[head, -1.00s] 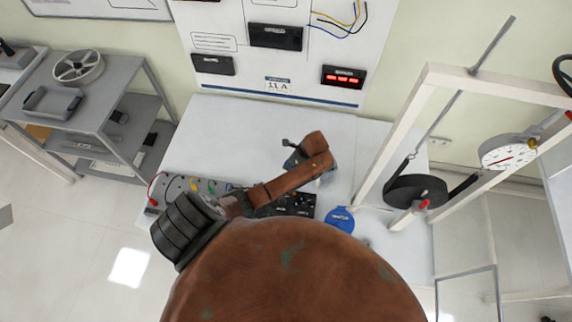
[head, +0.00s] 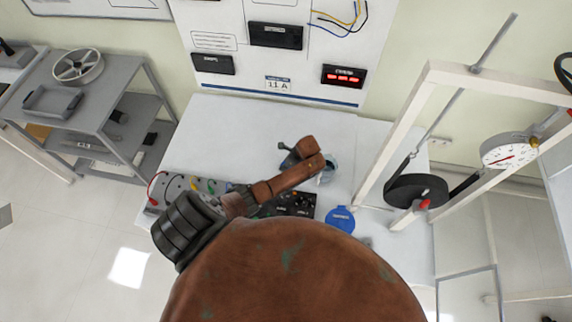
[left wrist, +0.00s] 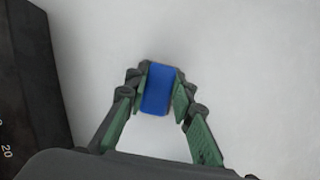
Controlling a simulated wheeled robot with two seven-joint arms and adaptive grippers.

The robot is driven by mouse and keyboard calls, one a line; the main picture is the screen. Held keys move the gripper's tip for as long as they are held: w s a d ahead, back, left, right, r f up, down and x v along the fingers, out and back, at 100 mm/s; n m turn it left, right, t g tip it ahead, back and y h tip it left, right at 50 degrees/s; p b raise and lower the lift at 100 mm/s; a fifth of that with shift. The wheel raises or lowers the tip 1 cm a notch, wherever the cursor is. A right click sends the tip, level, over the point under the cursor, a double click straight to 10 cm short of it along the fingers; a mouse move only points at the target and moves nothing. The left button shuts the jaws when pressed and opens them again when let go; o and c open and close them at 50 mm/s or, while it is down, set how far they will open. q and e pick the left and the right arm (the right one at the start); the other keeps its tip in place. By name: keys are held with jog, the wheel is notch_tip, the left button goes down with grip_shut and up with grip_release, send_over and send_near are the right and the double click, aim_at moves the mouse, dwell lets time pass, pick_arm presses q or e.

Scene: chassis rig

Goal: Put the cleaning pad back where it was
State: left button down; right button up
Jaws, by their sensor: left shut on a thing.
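In the left wrist view a small blue block, which looks like the cleaning pad (left wrist: 157,94), is held between the green-lined fingers of my left gripper (left wrist: 158,84). The gripper is shut on its two sides. A plain pale surface lies behind it; I cannot tell whether the pad touches it. In the head view my left arm reaches over the white table (head: 235,125), and its wrist hides most of the gripper and the pad. My right gripper is not in view.
A dark box (left wrist: 28,90) is at the left of the wrist view. A blue round object (head: 340,218) and a black panel (head: 291,204) are on the table. A light-blue container (head: 328,170) stands beside my wrist. A white frame (head: 392,140) rises at right. The table's back left is clear.

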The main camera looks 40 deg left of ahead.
pick_arm(q)
jog(key=c, duration=1.7)
grip_release()
jog(key=shift+o, duration=0.2)
jog(key=v, duration=1.2)
jog(key=shift+p, duration=0.3)
